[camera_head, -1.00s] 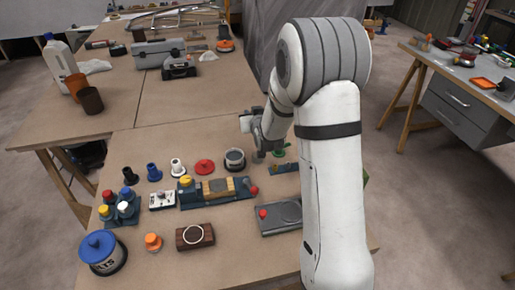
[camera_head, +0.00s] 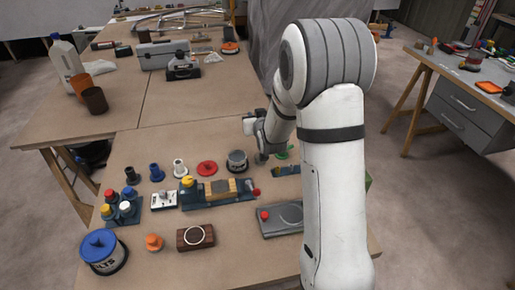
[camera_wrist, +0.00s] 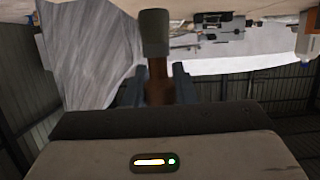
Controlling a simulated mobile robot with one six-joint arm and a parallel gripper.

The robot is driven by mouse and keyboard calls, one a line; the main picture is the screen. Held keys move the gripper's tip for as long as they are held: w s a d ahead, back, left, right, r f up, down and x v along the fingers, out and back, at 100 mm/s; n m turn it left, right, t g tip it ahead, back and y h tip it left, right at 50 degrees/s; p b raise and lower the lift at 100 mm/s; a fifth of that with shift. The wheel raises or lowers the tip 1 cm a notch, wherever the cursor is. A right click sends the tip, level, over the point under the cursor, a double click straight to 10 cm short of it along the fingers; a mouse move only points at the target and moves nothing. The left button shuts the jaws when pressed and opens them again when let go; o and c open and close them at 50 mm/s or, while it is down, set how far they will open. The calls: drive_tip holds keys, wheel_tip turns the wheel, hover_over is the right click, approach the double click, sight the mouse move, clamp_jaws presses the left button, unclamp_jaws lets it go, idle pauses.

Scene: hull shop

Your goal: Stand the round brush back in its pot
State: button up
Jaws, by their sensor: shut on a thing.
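In the wrist view, my gripper (camera_wrist: 157,88) is shut on the round brush, with a finger on each side of its brown handle (camera_wrist: 158,78). In the head view, my gripper (camera_head: 262,150) is above the far right part of the near table, partly hidden by my arm. I cannot make out the brush there.
A long blue fixture (camera_head: 215,199) lies in front. Bare tabletop (camera_head: 185,115) lies behind the pot.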

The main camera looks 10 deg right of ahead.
drive_tip(key=shift+s+f+b, duration=0.8)
drive_tip(key=shift+f+b, duration=0.15)
drive_tip(key=shift+f, duration=0.35)
drive_tip(key=shift+s+f+b, duration=0.75)
drive_tip(key=shift+f+b, duration=0.2)
drive_tip(key=shift+f, duration=0.35)
drive_tip(key=shift+s+f+b, duration=0.8)
drive_tip(key=shift+f+b, duration=0.15)
drive_tip(key=shift+f, duration=0.35)
drive_tip(key=shift+b, duration=0.85)
drive_tip(key=shift+d+f+b, duration=0.1)
drive_tip(key=shift+f+b, duration=0.5)
drive_tip(key=shift+b, duration=0.1)
drive_tip(key=o, duration=0.7)
drive_tip(key=shift+s+r, duration=0.1)
